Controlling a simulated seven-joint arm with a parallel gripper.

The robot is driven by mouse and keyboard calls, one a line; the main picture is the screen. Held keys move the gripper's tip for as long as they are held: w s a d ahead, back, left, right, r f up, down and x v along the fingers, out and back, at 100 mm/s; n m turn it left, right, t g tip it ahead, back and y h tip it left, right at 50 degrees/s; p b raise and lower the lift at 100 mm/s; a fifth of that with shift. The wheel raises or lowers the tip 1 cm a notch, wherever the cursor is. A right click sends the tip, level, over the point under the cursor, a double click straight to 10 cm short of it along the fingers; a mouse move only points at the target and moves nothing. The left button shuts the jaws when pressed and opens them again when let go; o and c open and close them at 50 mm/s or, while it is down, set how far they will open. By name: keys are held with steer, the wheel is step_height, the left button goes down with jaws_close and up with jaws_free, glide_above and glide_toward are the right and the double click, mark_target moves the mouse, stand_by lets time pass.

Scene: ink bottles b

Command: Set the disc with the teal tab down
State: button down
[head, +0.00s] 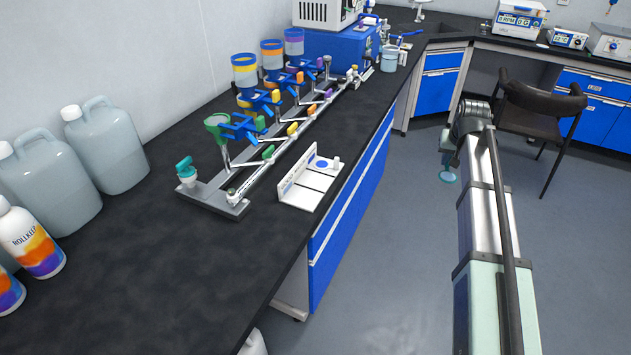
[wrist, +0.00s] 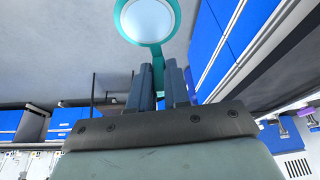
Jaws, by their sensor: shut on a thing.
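The disc with the teal tab (wrist: 148,18) has a pale round face and a teal rim; the top of the picture cuts it off in the wrist view. My gripper (wrist: 163,75) is shut on its tab, and the fingers hide part of the tab. In the head view, the disc (head: 447,177) is a small teal shape left of my arm, held over the open floor and apart from the bench. My gripper is small there and partly behind my arm.
A long black bench (head: 180,285) runs along the left. It bears a white L-shaped stand (head: 303,197) with a blue round mark, a rack with coloured funnels (head: 245,75), a teal-topped piece (head: 185,168) and grey jugs (head: 105,145). The bench's near part is clear. A dark chair (head: 540,105) stands behind my arm.

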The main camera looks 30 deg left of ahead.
mark_target(445, 177)
steer(key=s+f, duration=0.2)
steer(key=s, duration=0.1)
steer(key=s+f, duration=0.1)
steer(key=shift+s+f, duration=0.25)
steer(key=shift+s, duration=0.1)
steer(key=s+a+r+n+y, duration=0.1)
steer(key=s+a+r+n, duration=0.15)
steer(key=a, duration=0.95)
steer(key=s+a+r+n+g+y, duration=0.1)
steer(key=s+a+r+n, duration=0.15)
steer(key=a, duration=0.85)
steer(key=s+a+r+n, duration=0.2)
steer(key=s+a, duration=0.2)
steer(key=a, duration=0.8)
steer(key=shift+w+f, duration=0.1)
steer(key=shift+f, duration=4.65)
steer(key=c, duration=1.1)
jaws_free()
steer(key=shift+f, duration=0.1)
steer(key=v, duration=1.2)
steer(key=shift+w+d, duration=0.15)
steer(key=shift+w, duration=0.1)
